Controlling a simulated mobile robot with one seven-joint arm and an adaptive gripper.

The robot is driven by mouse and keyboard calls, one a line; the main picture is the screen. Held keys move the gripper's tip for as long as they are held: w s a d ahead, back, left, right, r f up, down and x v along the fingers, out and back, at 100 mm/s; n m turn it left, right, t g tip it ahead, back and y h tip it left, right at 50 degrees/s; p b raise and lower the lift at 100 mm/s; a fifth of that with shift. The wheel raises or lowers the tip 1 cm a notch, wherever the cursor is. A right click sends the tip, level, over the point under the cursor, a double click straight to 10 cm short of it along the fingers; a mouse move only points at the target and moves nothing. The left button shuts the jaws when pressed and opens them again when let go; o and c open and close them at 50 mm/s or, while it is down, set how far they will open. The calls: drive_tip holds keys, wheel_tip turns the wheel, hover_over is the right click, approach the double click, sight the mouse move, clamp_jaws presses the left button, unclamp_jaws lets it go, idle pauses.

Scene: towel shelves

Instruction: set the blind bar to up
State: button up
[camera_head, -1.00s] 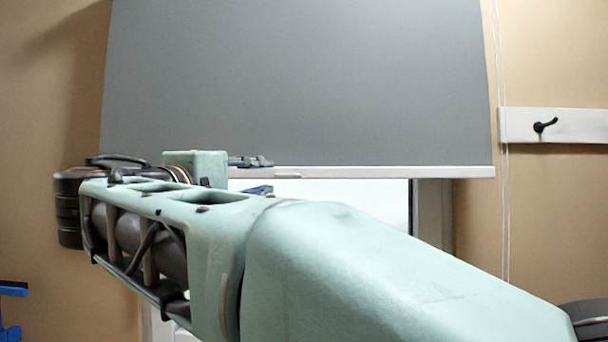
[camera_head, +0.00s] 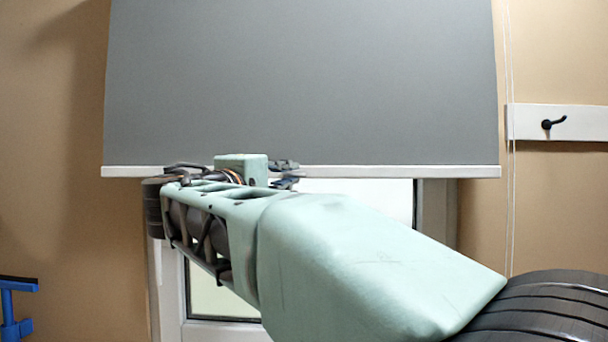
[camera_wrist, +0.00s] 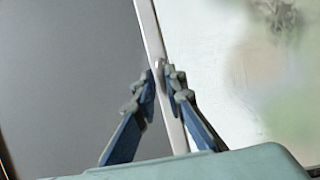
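The blind bar (camera_head: 400,171) is a pale strip along the bottom edge of the grey blind (camera_head: 300,80). It hangs level across the upper part of the window. In the wrist view the bar (camera_wrist: 150,32) runs as a slanted strip, with a small tab (camera_wrist: 158,66) on it near my fingertips. My gripper (camera_head: 286,174) is at the bar, one finger above it and one below. In the wrist view my gripper (camera_wrist: 161,84) has its fingertips drawn in close on both sides of the bar, apparently pinching it at the tab. My arm hides part of the bar's left half.
Bright window glass (camera_head: 350,188) shows below the bar. A white rail with a black hook (camera_head: 553,123) is on the right wall. Thin blind cords (camera_head: 511,200) hang beside it. A blue object (camera_head: 14,310) stands at the lower left.

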clamp_jaws()
